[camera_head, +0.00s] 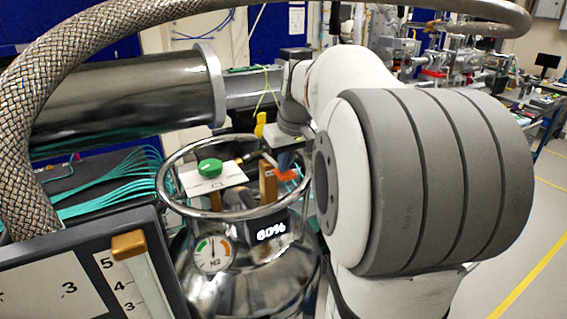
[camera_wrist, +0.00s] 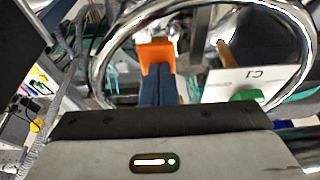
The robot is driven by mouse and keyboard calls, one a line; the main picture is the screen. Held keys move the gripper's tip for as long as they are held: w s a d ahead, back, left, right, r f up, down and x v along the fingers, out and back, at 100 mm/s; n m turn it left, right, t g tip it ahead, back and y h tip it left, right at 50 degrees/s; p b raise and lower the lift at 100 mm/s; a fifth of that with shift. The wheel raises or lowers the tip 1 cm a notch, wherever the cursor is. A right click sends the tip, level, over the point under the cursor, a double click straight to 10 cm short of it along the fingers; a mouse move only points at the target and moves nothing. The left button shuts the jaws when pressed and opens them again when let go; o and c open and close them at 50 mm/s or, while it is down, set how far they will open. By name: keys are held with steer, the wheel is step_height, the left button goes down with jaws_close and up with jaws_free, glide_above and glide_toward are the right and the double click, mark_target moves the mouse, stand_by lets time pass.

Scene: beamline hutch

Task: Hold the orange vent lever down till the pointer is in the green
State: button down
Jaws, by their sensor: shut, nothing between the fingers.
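The orange vent lever (camera_head: 284,173) sits inside the ring at the top of a shiny metal vessel. It also shows in the wrist view (camera_wrist: 155,53), straight ahead of my fingertips. My gripper (camera_head: 287,158) is shut and empty, its blue fingers (camera_wrist: 158,88) pointing at the lever. The fingertips overlap the lever's near edge in the wrist view; I cannot tell whether they press on it. The round N2 gauge (camera_head: 212,254) on the vessel has green and red bands. Its thin pointer stands roughly upright, but its exact band is hard to read.
A metal ring (camera_head: 170,207) surrounds the lever, a green knob (camera_head: 210,167) and a white card (camera_head: 212,181). A braided hose (camera_head: 38,120) and a numbered panel (camera_head: 90,285) stand at left. Open floor lies at right.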

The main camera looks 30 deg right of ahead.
mark_target(286, 174)
steer(key=f+b, duration=0.2)
steer(key=b, duration=0.1)
steer(key=shift+s+t, duration=0.25)
steer(key=shift+t, duration=0.15)
steer(key=shift+r, duration=0.25)
stand_by(1.7)
steer(key=shift+r+p, duration=0.65)
steer(key=shift+r, duration=0.15)
steer(key=shift+r, duration=0.2)
step_height(286, 174, up, 4)
steer(key=p, duration=0.3)
steer(key=shift+f, duration=0.2)
steer(key=v, duration=1)
steer(key=shift+w+r, duration=0.15)
steer(key=shift+w, duration=0.25)
